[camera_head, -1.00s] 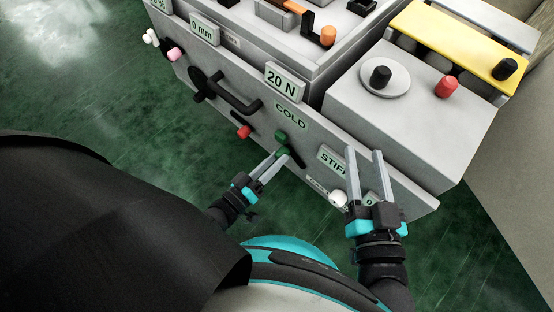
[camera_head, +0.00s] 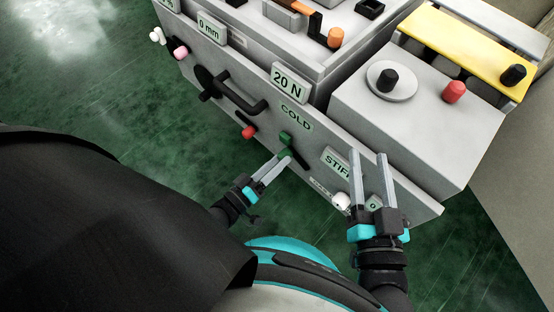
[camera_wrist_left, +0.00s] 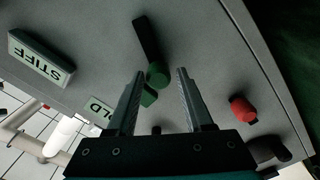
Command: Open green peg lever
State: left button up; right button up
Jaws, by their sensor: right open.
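The green peg lever (camera_head: 285,140) sticks out from the grey front panel, just below the COLD label. It also shows in the left wrist view (camera_wrist_left: 158,76), beside a dark slot. My left gripper (camera_head: 281,158) is at the green peg. In the left wrist view its two fingers (camera_wrist_left: 160,74) are apart, with the round green end between their tips and a gap on each side. My right gripper (camera_head: 368,153) is open and empty, in front of the panel's right part near the STIFF label.
A red peg (camera_head: 249,132) and a black handle (camera_head: 238,95) are to the left on the panel. A white knob (camera_head: 341,201) is close to my right gripper. The STIFF plate (camera_head: 336,161) and 20 N plate (camera_head: 289,83) stick out from the panel.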

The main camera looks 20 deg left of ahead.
pick_arm(q)
jog(key=shift+o, duration=1.1)
jog(key=shift+r, duration=0.1)
jog(key=shift+r, duration=0.1)
